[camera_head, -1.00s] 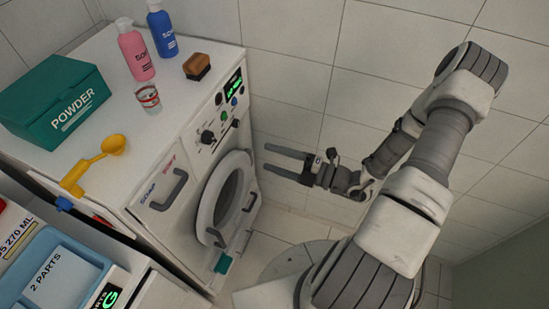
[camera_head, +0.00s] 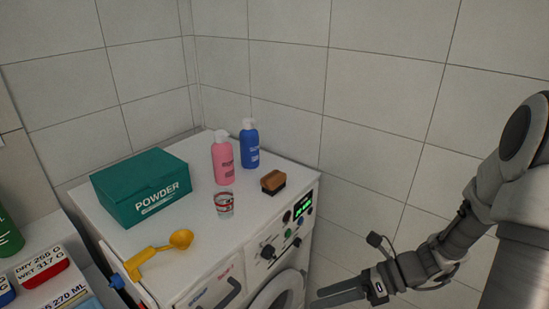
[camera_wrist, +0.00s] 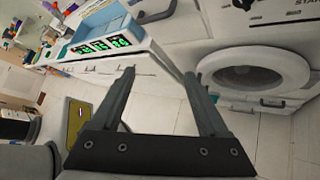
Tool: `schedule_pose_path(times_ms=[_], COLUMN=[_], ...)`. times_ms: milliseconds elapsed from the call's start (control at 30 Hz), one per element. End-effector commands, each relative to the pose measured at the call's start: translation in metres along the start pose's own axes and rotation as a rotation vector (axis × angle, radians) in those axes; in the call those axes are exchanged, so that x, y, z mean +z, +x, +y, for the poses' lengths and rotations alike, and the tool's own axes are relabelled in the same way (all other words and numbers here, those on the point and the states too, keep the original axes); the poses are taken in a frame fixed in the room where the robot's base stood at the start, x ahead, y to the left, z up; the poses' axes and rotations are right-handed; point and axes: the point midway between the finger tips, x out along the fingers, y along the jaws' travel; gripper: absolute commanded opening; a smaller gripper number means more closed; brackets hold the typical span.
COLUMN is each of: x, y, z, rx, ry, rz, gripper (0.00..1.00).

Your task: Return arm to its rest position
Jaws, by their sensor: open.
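My gripper (camera_wrist: 160,100) is open and empty in the wrist view, its two dark fingers apart with floor and white cabinet fronts beyond them. In the head view my gripper (camera_head: 338,295) is low, at the lower edge, just right of the washing machine's front. My arm comes in from the right side of that view. The white washing machine (camera_head: 205,270) stands at the centre in the head view. Its round door (camera_wrist: 254,72) shows at the right of the wrist view and looks shut.
A tiled wall (camera_head: 390,90) is behind. Scales (camera_wrist: 103,45) show at upper left.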

Motion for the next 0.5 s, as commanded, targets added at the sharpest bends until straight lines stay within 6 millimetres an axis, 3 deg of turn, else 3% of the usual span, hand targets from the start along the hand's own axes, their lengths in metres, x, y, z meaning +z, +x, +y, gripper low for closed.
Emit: schedule_pose_path(times_ms=[500], x=[0.027], y=[-0.064], z=[0.061], rx=[-0.066], ry=[-1.053], rz=[0.685], gripper=[0.78])
